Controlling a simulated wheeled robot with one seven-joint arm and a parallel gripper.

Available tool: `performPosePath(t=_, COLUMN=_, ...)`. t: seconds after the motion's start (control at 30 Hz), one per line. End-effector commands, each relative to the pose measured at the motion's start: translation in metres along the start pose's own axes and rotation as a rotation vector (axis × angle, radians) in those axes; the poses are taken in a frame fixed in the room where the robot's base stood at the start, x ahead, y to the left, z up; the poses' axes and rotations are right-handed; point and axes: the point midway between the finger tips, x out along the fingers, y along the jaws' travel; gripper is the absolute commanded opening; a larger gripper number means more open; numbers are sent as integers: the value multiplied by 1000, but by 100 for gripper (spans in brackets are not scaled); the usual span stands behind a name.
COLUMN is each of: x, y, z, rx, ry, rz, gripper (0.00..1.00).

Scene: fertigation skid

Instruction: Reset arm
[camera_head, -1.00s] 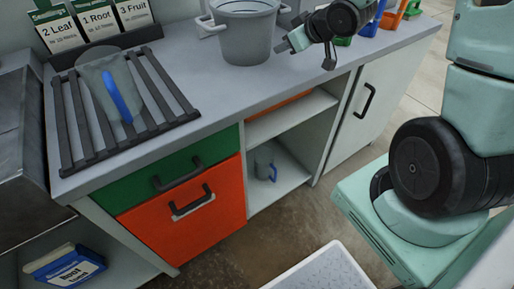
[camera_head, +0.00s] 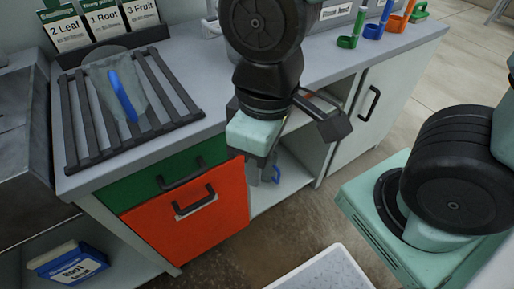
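My arm reaches in from the top centre, in front of the counter and the open shelf. My gripper (camera_head: 325,117) is at its lower end, with dark finger-like parts pointing down and to the right. A mint-green block of my arm hangs beside it, near the right edge of the orange drawer (camera_head: 225,215). No object shows in the gripper. A grey jug with a blue handle (camera_head: 123,95) lies on the black slatted rack (camera_head: 165,85), well left of the gripper.
A green drawer (camera_head: 130,188) sits above the orange one. A blue-handled vessel (camera_head: 277,172) in the shelf is partly hidden by my arm. Coloured scoops (camera_head: 374,28) stand at the back right. A blue-and-white box (camera_head: 68,263) sits low left.

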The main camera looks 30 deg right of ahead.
Motion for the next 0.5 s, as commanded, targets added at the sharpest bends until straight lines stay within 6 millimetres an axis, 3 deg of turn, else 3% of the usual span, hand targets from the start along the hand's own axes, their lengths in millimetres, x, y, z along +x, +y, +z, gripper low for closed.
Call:
performPosePath(t=0.13, x=-11, y=0, z=-1, rx=1, ry=1, rz=0, gripper=38)
performPosePath(t=0.27, x=-36, y=-1, z=-2, rx=2, ry=1, rz=0, gripper=38)
performPosePath(t=0.5, x=-107, y=-4, z=-4, rx=3, ry=2, rz=1, gripper=38)
